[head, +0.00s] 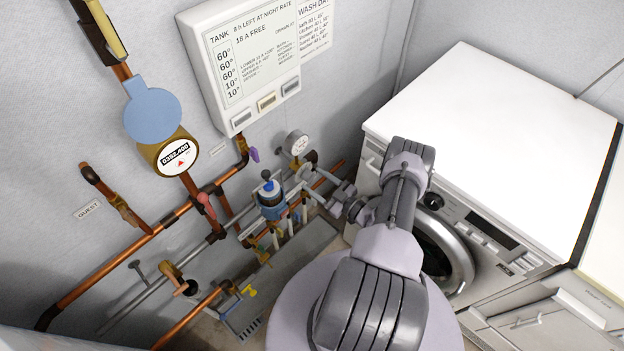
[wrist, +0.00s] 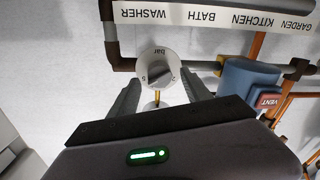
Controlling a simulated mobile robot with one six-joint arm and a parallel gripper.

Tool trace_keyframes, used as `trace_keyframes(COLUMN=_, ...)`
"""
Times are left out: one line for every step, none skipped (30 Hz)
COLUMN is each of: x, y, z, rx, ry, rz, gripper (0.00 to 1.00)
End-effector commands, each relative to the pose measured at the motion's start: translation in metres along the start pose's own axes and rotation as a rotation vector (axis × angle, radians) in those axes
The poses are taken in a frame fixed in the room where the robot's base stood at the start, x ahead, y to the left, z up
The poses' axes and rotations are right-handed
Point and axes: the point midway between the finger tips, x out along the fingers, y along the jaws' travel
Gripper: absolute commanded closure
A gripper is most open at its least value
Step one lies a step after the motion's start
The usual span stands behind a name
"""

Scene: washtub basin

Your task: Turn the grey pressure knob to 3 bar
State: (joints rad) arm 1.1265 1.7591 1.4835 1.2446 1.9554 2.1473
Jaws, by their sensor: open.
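The grey pressure knob (wrist: 158,66) shows in the wrist view as a round pale dial, upside down, with the word bar, small numerals and a dark diagonal mark. I cannot read its setting. In the head view the knob (head: 310,157) is small, just below the round gauge (head: 297,142). My gripper (wrist: 162,78) is open. Its two fingers reach toward the knob from either side, with their tips near its edge. I see no clear contact. Just below the knob in the wrist view, a thin brass stem and a pale round part are partly hidden by my gripper.
A blue fitting (wrist: 250,80) with a red VENT label stands close to the right of my fingers. Copper pipes (head: 105,267) cross the wall at left; a white washing machine (head: 490,130) stands at right.

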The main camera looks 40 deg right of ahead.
Motion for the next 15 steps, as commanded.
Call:
trace_keyframes(x=0.007, y=-0.001, z=0.001, rx=-0.002, ry=0.001, rz=-0.003, gripper=0.43)
trace_keyframes(x=0.01, y=-0.001, z=0.001, rx=-0.002, ry=0.001, rz=-0.002, gripper=0.43)
trace_keyframes(x=0.013, y=0.0, z=0.0, rx=-0.002, ry=0.001, rz=-0.002, gripper=0.43)
trace_keyframes(x=0.015, y=-0.001, z=0.0, rx=-0.002, ry=0.001, rz=-0.002, gripper=0.43)
trace_keyframes(x=0.017, y=0.0, z=0.0, rx=-0.002, ry=0.001, rz=-0.002, gripper=0.43)
trace_keyframes(x=0.018, y=0.0, z=0.0, rx=-0.002, ry=0.001, rz=-0.001, gripper=0.43)
trace_keyframes(x=0.019, y=0.0, z=0.0, rx=-0.002, ry=0.0, rz=-0.001, gripper=0.43)
trace_keyframes(x=0.019, y=0.0, z=0.0, rx=-0.002, ry=0.0, rz=0.0, gripper=0.43)
trace_keyframes(x=0.019, y=0.0, z=-0.001, rx=-0.001, ry=0.0, rz=0.0, gripper=0.43)
trace_keyframes(x=0.019, y=0.0, z=-0.001, rx=-0.001, ry=0.0, rz=0.0, gripper=0.43)
trace_keyframes(x=0.019, y=0.0, z=-0.001, rx=-0.001, ry=0.0, rz=0.0, gripper=0.43)
trace_keyframes(x=0.019, y=0.0, z=-0.001, rx=-0.001, ry=0.0, rz=0.0, gripper=0.43)
trace_keyframes(x=0.019, y=0.0, z=-0.001, rx=-0.002, ry=0.0, rz=0.0, gripper=0.43)
trace_keyframes(x=0.019, y=0.0, z=-0.001, rx=-0.002, ry=0.0, rz=-0.001, gripper=0.43)
trace_keyframes(x=0.019, y=0.0, z=-0.001, rx=-0.002, ry=0.0, rz=-0.001, gripper=0.51)
